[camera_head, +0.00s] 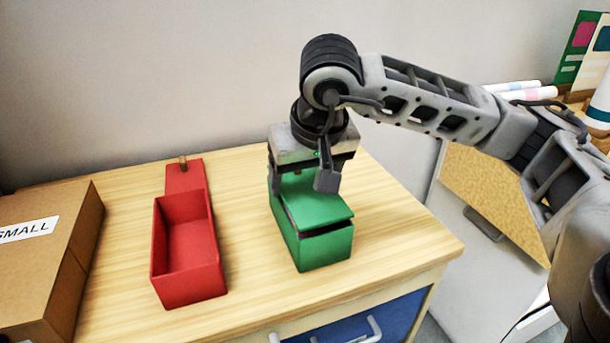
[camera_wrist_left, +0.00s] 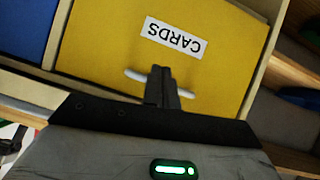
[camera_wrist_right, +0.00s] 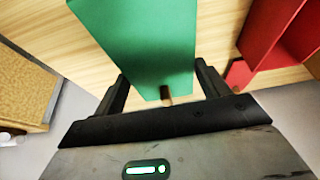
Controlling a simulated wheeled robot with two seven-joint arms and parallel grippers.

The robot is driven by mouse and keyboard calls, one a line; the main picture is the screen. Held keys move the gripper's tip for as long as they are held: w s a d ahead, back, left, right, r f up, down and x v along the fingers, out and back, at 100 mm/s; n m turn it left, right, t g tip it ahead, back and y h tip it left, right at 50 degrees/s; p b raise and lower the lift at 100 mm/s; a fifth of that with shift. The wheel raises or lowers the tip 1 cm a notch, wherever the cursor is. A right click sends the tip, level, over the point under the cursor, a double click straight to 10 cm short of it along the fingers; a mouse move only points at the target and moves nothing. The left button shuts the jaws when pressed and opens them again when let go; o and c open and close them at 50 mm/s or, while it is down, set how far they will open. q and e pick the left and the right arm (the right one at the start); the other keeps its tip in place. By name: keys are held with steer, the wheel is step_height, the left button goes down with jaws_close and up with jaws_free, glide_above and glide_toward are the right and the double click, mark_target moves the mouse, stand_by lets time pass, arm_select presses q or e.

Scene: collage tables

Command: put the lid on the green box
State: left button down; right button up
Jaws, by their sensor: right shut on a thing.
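The green box (camera_head: 325,250) stands on the wooden tabletop, right of the red box. The green lid (camera_head: 315,208) lies over it, a little tilted, with a dark gap under its front edge. My right gripper (camera_head: 300,182) is above the rear part of the box, its fingers on either side of the lid, shut on it. In the right wrist view, the lid (camera_wrist_right: 150,50) lies between the fingers, its small brown knob (camera_wrist_right: 165,92) near me. My left gripper (camera_wrist_left: 160,78) is shut and empty before a yellow drawer; it does not show in the head view.
An open red box (camera_head: 188,285) stands left of the green one, with a red lid (camera_head: 184,178) behind it. A cardboard box (camera_head: 40,270) is at the far left. The yellow drawer (camera_wrist_left: 110,45) has a CARDS label. The tabletop's right front is free.

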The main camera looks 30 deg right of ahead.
steer(key=shift+s+f+b, duration=0.15)
steer(key=shift+f+b, duration=0.5)
steer(key=shift+b, duration=0.25)
stand_by(1.4)
steer(key=o, duration=1.1)
steer(key=shift+f, duration=0.1)
steer(key=shift+c, duration=0.2)
steer(key=shift+a, duration=0.1)
steer(key=shift+r+p, duration=2.4)
steer(key=shift+r, duration=1.3)
